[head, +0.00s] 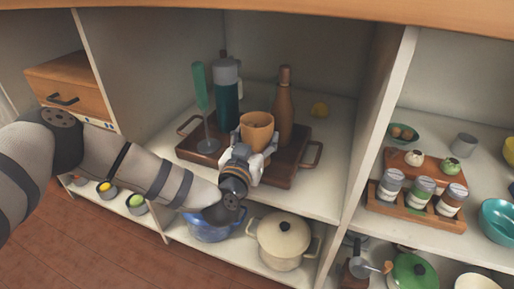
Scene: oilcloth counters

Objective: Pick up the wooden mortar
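The wooden mortar (257,129) is a light brown cup among the things on the dark wooden tray (278,181), on the middle shelf. My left arm reaches in from the left, and my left gripper (248,155) is right at the mortar, in front of its lower part. The fingers look spread to either side of it, but I cannot tell whether they press on it. The gripper hides the mortar's base, so I cannot tell whether it rests on the tray. My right gripper is not in view.
A shelf divider (377,118) rises on the right. A cream pot (283,239) and blue pot (208,228) sit below.

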